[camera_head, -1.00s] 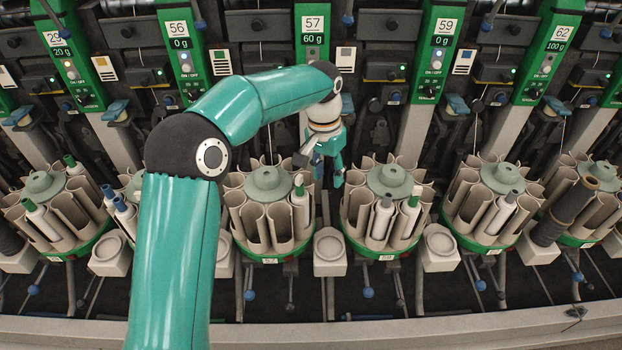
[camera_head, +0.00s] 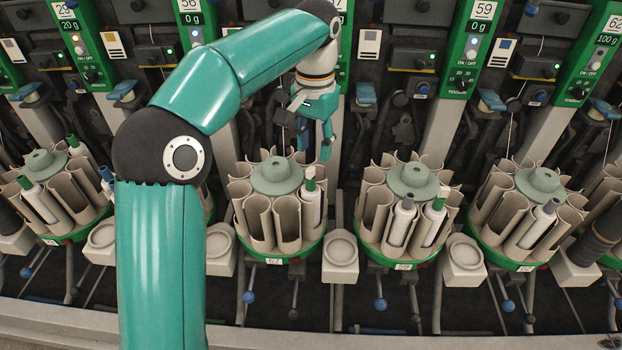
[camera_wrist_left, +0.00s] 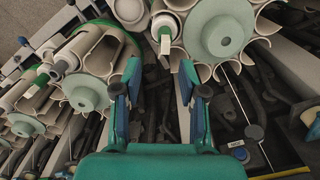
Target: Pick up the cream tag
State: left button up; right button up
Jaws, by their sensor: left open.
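A small cream tag (camera_head: 310,172) shows at the top of a green-topped tube on the right side of the bobbin drum (camera_head: 275,176) under my left gripper. In the left wrist view a pale tag (camera_wrist_left: 164,45) stands beside the upper right drum, and it looks like the same one. A similar cream piece (camera_head: 444,191) shows on the drum to the right. I cannot tell for sure which is meant. My left gripper (camera_head: 314,148) is open and empty, above and behind the first tag. In the left wrist view its fingers (camera_wrist_left: 160,75) stand apart below the tag. My right gripper is not in view.
The neighbouring drum (camera_head: 413,181) holds several tubes. A pale cup block (camera_head: 340,258) stands between the drums. Green machine posts (camera_head: 473,50) rise behind. A rail (camera_head: 420,340) runs along the front.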

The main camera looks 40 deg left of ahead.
aim_at(311, 168)
pick_arm(q)
jog(key=shift+s+a+f+b, duration=0.15)
jog(key=shift+f+b, duration=0.1)
jog(key=shift+f, duration=0.8)
jog(key=shift+w+a+f+b, duration=0.1)
jog(key=shift+f+b, duration=0.1)
jog(key=shift+f, duration=0.85)
jog(key=shift+s+a+f+b, duration=0.15)
jog(key=shift+f+b, duration=0.1)
jog(key=shift+f, duration=0.8)
jog(key=shift+w, duration=0.1)
jog(key=c, duration=0.8)
